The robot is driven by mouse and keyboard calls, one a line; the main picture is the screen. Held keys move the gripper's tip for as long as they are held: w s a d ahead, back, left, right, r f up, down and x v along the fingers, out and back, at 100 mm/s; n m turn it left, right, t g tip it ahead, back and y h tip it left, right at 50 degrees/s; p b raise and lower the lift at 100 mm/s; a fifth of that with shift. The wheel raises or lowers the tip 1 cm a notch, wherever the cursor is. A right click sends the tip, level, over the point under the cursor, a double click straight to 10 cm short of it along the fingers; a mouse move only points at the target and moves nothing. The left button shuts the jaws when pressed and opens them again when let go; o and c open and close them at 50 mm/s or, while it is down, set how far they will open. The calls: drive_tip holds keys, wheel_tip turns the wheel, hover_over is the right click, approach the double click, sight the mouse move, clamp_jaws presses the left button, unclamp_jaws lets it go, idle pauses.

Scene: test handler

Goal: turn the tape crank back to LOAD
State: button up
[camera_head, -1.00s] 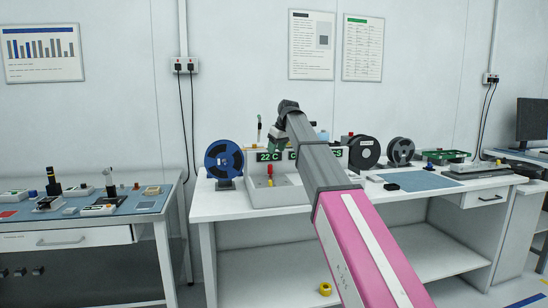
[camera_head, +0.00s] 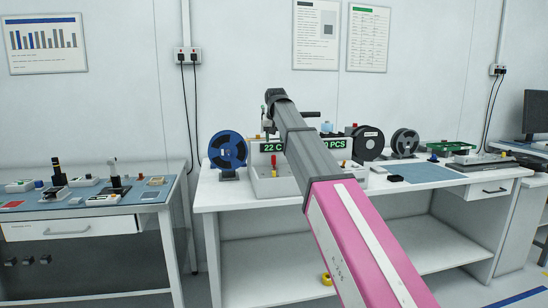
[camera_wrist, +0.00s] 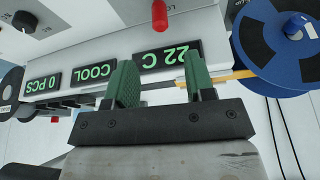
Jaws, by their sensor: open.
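The handler (camera_head: 285,186) is a white machine on the bench, with a blue tape reel (camera_head: 227,150) at its left. The wrist view is upside down and shows green displays (camera_wrist: 95,73) reading 22 C, COOL and 0 PCS. I cannot tell which belongs to the tape crank, and no LOAD mark is readable. My gripper (camera_wrist: 159,72) is open, its green fingers apart and empty before the displays. The right finger overlaps the yellowish tape strip (camera_wrist: 240,75); contact is unclear.
Two dark reels (camera_head: 369,142) (camera_head: 404,142) and a green tray (camera_head: 455,146) stand right on the bench. A blue-grey mat (camera_head: 430,173) lies in front. A second bench (camera_head: 90,213) is at left. A yellow ring (camera_head: 327,280) lies on the lower shelf.

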sight(273, 157)
drive_tip(key=w+f+m, duration=0.1)
drive_tip(key=f, duration=0.2)
drive_tip(key=w+f+m, duration=0.1)
drive_tip(key=f, duration=0.2)
drive_tip(key=w+f+h, duration=0.1)
drive_tip(key=f, duration=0.2)
drive_tip(key=shift+w+a+f+m, duration=0.3)
drive_tip(key=shift+w+f+m, duration=0.05)
drive_tip(key=shift+w+m, duration=0.05)
clamp_jaws()
